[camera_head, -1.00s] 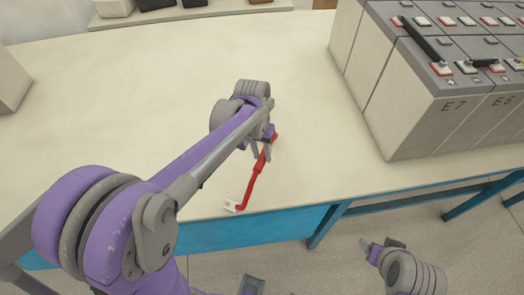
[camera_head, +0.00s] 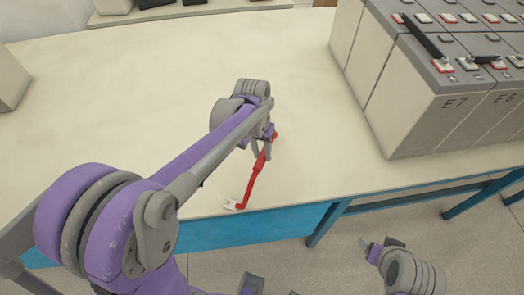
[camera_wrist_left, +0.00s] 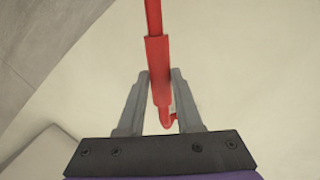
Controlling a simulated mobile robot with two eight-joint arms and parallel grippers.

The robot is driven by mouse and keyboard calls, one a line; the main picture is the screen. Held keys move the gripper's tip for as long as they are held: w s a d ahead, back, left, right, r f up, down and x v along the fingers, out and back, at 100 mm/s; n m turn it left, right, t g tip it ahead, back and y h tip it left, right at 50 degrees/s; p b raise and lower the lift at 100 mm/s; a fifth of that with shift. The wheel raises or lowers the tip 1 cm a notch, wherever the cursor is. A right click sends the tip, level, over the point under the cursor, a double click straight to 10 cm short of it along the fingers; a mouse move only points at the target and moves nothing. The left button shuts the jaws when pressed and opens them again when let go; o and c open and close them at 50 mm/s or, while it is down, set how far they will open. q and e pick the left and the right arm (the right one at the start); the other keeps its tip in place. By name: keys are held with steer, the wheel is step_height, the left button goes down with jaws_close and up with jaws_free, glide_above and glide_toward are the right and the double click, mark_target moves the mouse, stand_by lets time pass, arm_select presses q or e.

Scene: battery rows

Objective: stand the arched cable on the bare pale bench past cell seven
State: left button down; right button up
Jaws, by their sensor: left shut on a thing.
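The arched cable (camera_head: 257,180) is red with a pale metal lug at its lower end, near the bench's front edge in the head view. Its upper end is partly hidden by my left gripper (camera_head: 262,150). In the left wrist view, the red cable (camera_wrist_left: 159,75) passes between the two fingers of my left gripper (camera_wrist_left: 160,95), which is shut on it. I cannot tell whether the lug touches the bench. The pale bench (camera_head: 130,95) is bare around it. Cell seven (camera_head: 420,110), marked E7, stands to the right. My right gripper (camera_head: 379,244) is open and empty, low in front of the bench.
Cell E6 (camera_head: 497,118) and more cells stand right of cell seven, with dark bars and red-marked terminals on top. A pale box (camera_head: 10,80) is at the left edge. A shelf with dark items (camera_head: 158,4) is at the back. The bench's middle is clear.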

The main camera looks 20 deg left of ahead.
arm_select(q)
steer(key=shift+f, duration=0.3)
arm_select(e)
steer(key=shift+f, duration=0.2)
arm_select(q)
steer(key=c, duration=0.5)
jaws_free()
steer(key=shift+o, duration=0.3)
steer(key=o, duration=0.4)
steer(key=shift+o, duration=0.2)
steer(key=shift+w+a+r+p, duration=0.15)
steer(key=shift+r+p, duration=0.55)
steer(key=shift+r, duration=0.75)
steer(key=shift+s+a+r+p, duration=0.15)
steer(key=shift+r+p, duration=0.5)
steer(key=shift+r, duration=0.8)
steer(key=shift+w+a+r+p, duration=0.15)
steer(key=shift+r+p, duration=0.45)
steer(key=shift+r, duration=0.7)
steer(key=shift+a+r+p, duration=0.2)
steer(key=shift+r+p, duration=0.4)
steer(key=shift+r, duration=0.7)
arm_select(e)
steer(key=w+r, duration=0.3)
steer(key=r, duration=0.4)
steer(key=shift+r+t, duration=0.3)
steer(key=shift+r, duration=0.1)
